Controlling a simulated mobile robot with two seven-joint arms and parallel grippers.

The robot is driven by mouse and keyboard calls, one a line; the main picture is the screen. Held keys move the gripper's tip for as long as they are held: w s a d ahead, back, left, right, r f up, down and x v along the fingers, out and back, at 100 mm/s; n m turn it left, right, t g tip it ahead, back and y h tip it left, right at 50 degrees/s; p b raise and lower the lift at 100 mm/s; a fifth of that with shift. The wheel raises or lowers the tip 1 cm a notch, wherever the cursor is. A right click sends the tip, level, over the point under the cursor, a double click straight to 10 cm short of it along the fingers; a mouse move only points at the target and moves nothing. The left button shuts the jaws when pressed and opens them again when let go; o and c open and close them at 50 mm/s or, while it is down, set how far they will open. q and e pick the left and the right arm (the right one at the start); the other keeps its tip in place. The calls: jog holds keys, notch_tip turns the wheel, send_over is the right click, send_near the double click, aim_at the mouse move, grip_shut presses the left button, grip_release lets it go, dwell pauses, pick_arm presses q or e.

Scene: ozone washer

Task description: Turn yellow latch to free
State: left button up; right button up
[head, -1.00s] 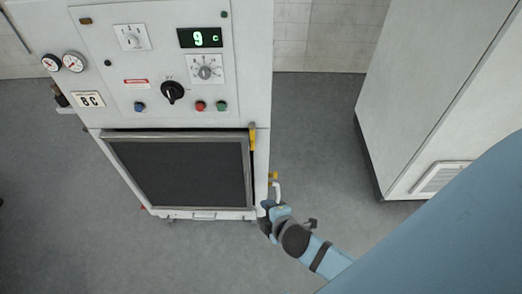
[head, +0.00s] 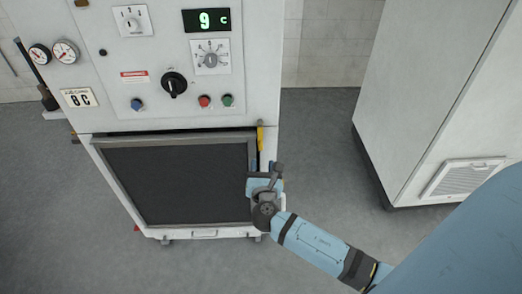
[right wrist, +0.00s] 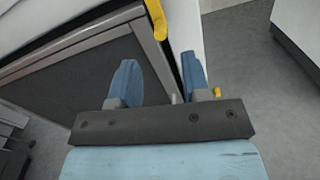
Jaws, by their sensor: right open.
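The yellow latch (head: 261,137) is at the upper right corner of the washer's dark door (head: 180,180), pointing downward along the door edge. It also shows at the top of the right wrist view (right wrist: 157,18). My right gripper (head: 265,170) is below the latch in the head view, in front of the door's right edge. In the right wrist view its two blue fingers (right wrist: 158,80) are apart with nothing between them, and the latch is beyond them. A small yellow piece (right wrist: 217,91) shows right of the fingers. My left gripper is not in view.
The washer's control panel (head: 180,60) with knobs, buttons and a green display is above the door. A white cabinet (head: 425,80) with a vent stands at the right. Grey floor (head: 320,150) is clear between them.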

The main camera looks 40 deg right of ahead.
aim_at(261, 149)
jog(key=x, duration=0.7)
jog(key=shift+w+d, duration=0.15)
grip_shut()
